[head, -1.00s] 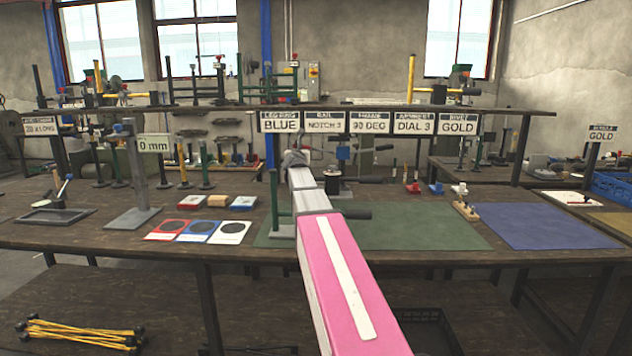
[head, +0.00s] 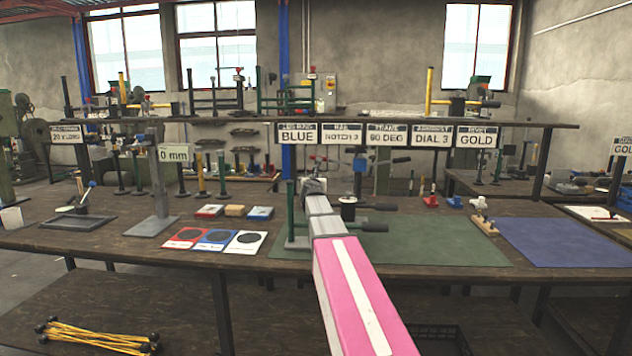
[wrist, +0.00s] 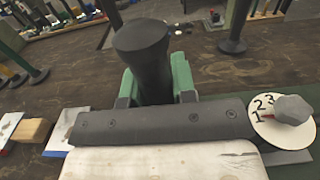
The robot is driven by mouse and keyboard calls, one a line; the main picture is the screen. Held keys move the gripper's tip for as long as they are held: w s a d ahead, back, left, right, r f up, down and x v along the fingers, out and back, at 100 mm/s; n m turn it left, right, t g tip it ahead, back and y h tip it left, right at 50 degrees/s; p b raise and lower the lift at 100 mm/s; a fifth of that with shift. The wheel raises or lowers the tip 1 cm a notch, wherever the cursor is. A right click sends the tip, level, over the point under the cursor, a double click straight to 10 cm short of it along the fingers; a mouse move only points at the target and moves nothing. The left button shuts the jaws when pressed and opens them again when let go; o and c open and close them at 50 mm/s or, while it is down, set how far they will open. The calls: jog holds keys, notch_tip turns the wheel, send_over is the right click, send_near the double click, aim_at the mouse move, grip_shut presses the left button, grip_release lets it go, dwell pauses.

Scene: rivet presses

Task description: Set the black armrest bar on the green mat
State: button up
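The green mat (head: 440,246) lies on the bench, with my arm reaching over its left part. My gripper (head: 314,186) is low over the mat's back-left area. In the wrist view its green-padded fingers (wrist: 156,88) close on both sides of a thick black cylinder, the black armrest bar (wrist: 143,55). Its lower part is hidden by the gripper. In the head view two dark bars stick out to the right of my arm, and I cannot tell which, if either, is the held one. Contact with the mat is hidden.
A dial marked 1, 2, 3 (wrist: 282,120) sits close to the gripper's right. A green post (head: 291,212) on a grey base stands left of my arm. Coloured cards (head: 215,240) lie left of the mat, and a blue mat (head: 565,243) lies to its right.

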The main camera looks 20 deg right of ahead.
jog(key=o, duration=0.4)
jog(key=shift+o, duration=0.2)
jog(key=v, duration=1.2)
jog(key=shift+r, duration=0.15)
